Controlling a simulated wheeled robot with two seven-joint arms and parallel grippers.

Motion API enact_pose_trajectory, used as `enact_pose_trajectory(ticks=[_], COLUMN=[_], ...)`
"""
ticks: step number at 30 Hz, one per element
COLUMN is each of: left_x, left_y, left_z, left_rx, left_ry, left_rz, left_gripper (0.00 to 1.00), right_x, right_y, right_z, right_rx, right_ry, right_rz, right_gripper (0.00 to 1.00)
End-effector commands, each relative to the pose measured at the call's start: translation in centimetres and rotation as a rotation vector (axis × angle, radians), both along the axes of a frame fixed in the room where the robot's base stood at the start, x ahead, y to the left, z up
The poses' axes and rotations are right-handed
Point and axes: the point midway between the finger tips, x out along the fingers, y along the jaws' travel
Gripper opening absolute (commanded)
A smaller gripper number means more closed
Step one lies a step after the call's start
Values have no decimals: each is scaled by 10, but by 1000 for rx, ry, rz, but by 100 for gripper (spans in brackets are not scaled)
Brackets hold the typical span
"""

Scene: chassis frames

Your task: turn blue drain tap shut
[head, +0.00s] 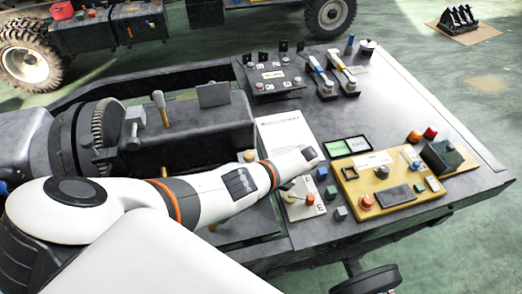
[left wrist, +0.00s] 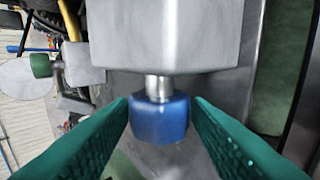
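In the left wrist view the blue drain tap (left wrist: 160,117) is a short blue knob on a metal stem below a grey block (left wrist: 160,40). The green, ridged fingers of my left gripper (left wrist: 160,108) are open, one on each side of the knob, with narrow gaps showing. The fingertips reach about the knob's upper half. In the head view my left arm reaches from the left across the bench, but its fingers and the blue tap cannot be made out. My right gripper is not in view.
A green knob (left wrist: 41,65) on a grey fitting is left of the tap in the left wrist view. In the head view a white booklet (head: 283,140), a yellow panel (head: 350,185) and small coloured blocks lie on the grey bench (head: 430,110). Green floor is open at right.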

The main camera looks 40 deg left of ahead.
Motion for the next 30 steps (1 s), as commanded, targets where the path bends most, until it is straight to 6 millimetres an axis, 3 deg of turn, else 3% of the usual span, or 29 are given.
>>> enact_pose_trajectory(ticks=[10,24,30], left_x=[7,57,65], left_y=[-5,-48,-55], left_z=[8,70,82], left_rx=[-2,-2,0], left_ry=[-4,-2,0], left_rz=[0,0,0], left_gripper=[44,44,44], right_x=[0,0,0], right_y=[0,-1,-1], right_z=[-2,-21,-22], right_rx=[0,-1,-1], right_ry=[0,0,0], right_rz=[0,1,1], right_gripper=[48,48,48])
